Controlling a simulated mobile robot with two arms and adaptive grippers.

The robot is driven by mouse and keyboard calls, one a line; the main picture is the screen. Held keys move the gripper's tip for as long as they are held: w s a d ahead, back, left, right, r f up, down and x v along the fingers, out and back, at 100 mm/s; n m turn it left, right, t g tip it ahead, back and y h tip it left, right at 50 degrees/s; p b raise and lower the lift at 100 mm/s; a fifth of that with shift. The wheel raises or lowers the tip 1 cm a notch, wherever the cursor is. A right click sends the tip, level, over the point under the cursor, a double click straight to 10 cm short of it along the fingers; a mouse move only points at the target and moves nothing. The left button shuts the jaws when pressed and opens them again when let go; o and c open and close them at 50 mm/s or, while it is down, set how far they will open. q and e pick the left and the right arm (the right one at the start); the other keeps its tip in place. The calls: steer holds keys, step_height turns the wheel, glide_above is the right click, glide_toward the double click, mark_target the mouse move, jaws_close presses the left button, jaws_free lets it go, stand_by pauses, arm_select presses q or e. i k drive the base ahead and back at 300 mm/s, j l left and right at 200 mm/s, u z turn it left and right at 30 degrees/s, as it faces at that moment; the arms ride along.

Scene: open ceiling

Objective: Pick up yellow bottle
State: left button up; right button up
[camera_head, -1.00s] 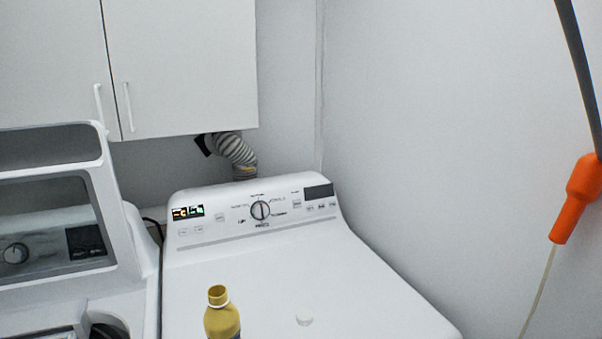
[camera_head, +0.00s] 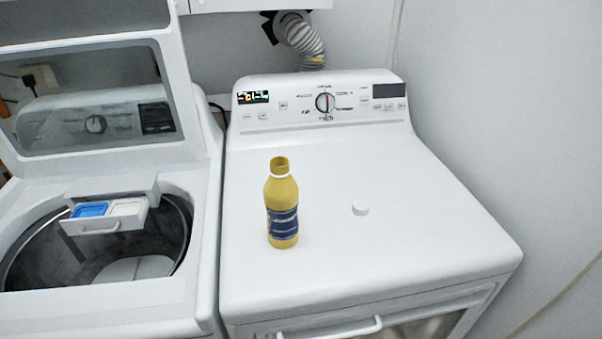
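The yellow bottle (camera_head: 282,200) stands upright on the white top of the right-hand machine (camera_head: 330,165), left of its middle. It has a dark blue label around its lower half and a narrow neck without a visible cap. A small white round cap (camera_head: 360,208) lies on the same top, to the right of the bottle and apart from it. Neither of my grippers shows in the head view.
The left machine (camera_head: 205,190) has its lid raised, with an open drum and a pulled-out drawer (camera_head: 100,228) with a blue compartment. A control panel (camera_head: 320,102) rises behind the bottle. A handle (camera_head: 335,330) sticks out in front. A wall closes the right side.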

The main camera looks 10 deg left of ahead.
mark_target(280, 189)
steer(key=k+j, duration=0.15)
steer(key=j, duration=0.5)
steer(key=k+j+u, duration=0.1)
steer(key=j, duration=0.55)
steer(key=k+j, duration=0.15)
steer(key=j, duration=0.5)
steer(key=k+j+u, duration=0.1)
steer(key=j, duration=0.55)
steer(key=k+j, duration=0.15)
steer(key=j, duration=0.5)
steer(key=z, duration=1.25)
steer(key=l+u, duration=0.1)
steer(key=u, duration=0.3)
steer(key=l+u, duration=0.1)
steer(key=u, duration=0.35)
steer(key=l+u, duration=0.1)
steer(key=u, duration=0.3)
